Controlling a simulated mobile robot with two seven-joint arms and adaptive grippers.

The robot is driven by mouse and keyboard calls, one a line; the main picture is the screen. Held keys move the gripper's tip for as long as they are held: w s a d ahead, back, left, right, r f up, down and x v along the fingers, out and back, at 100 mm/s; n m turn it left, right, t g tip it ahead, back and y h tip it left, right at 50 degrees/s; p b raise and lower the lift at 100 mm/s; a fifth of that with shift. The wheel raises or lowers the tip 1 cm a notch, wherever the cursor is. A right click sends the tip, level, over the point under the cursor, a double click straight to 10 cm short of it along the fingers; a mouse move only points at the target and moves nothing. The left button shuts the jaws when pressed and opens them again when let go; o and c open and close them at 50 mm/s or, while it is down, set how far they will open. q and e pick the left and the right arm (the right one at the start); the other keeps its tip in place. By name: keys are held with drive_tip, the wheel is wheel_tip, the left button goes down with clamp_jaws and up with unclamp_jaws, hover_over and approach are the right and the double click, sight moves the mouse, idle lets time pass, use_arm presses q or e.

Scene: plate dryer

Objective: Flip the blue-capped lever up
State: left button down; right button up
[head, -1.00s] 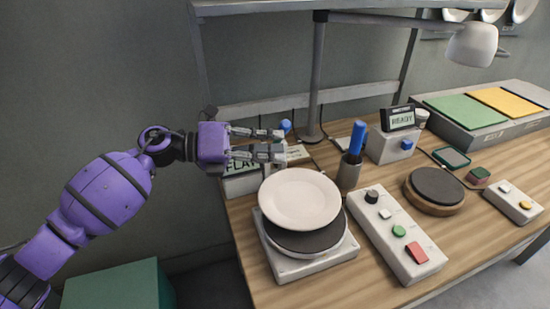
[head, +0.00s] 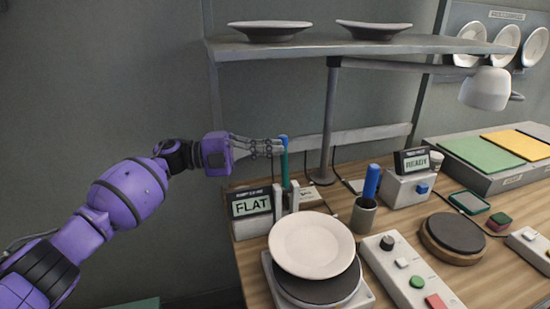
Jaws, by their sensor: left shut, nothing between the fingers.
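The blue-capped lever (head: 284,165) stands upright beside the device with the FLAT display (head: 252,204). Its stem is green and its blue cap is at the top. My left gripper (head: 278,148) is shut and empty, its fingertips close to the lever just below the cap. I cannot tell whether they touch it. My right gripper is not in view.
A white plate (head: 311,245) rests on a dark round pad in front of the lever. A cup with a blue-topped item (head: 364,215) stands to the right. A shelf (head: 300,47) with plates hangs above. A control box (head: 412,270) lies at front right.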

use_arm(q)
drive_tip(key=shift+w+a+n, duration=0.15)
drive_tip(key=shift+w+n, duration=0.25)
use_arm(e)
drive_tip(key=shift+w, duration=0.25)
use_arm(q)
drive_tip(key=shift+a, duration=0.1)
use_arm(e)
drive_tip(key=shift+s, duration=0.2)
